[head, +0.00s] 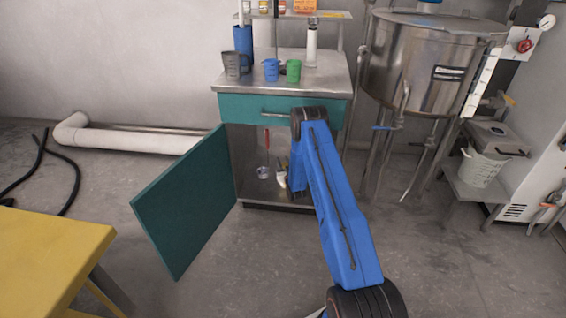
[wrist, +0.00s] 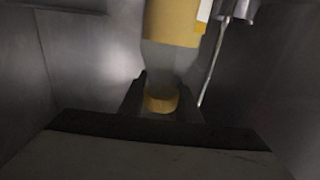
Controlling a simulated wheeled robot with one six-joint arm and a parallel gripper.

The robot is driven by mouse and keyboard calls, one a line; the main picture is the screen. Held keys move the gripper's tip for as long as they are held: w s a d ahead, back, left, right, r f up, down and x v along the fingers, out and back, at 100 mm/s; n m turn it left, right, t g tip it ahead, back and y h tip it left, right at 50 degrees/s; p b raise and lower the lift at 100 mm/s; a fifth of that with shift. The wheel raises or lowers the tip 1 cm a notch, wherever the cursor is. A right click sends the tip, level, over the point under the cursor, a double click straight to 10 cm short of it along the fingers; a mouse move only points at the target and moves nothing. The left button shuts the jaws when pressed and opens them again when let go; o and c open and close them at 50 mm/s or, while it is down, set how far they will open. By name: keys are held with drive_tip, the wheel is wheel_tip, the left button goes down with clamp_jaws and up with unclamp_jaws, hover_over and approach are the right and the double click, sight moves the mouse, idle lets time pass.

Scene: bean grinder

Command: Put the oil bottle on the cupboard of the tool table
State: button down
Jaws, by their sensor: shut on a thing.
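The tool table's cupboard (head: 226,203) stands under the teal drawer, and its door (head: 185,203) is swung open to the left. My gripper (wrist: 160,103) is inside the cupboard, shut on the oil bottle (wrist: 172,25). In the wrist view the bottle has a yellow body, a greyish neck and a yellow cap between the jaws. In the head view a pale, yellowish piece, likely the bottle (head: 282,175), shows beside my blue arm. My arm hides most of the gripper there. I cannot tell whether the bottle touches the cupboard floor.
A red-handled tool and a small clear cup (head: 263,172) are in the cupboard, left of my arm. A metal rod (wrist: 212,62) shows close to the bottle. Cups and a syringe (head: 311,45) stand on the tabletop. A steel tank (head: 415,65) stands right; a yellow table (head: 50,250) is front left.

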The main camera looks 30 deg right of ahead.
drive_tip(key=c, duration=1.3)
unclamp_jaws()
drive_tip(key=v, duration=1.2)
drive_tip(key=shift+r, duration=0.1)
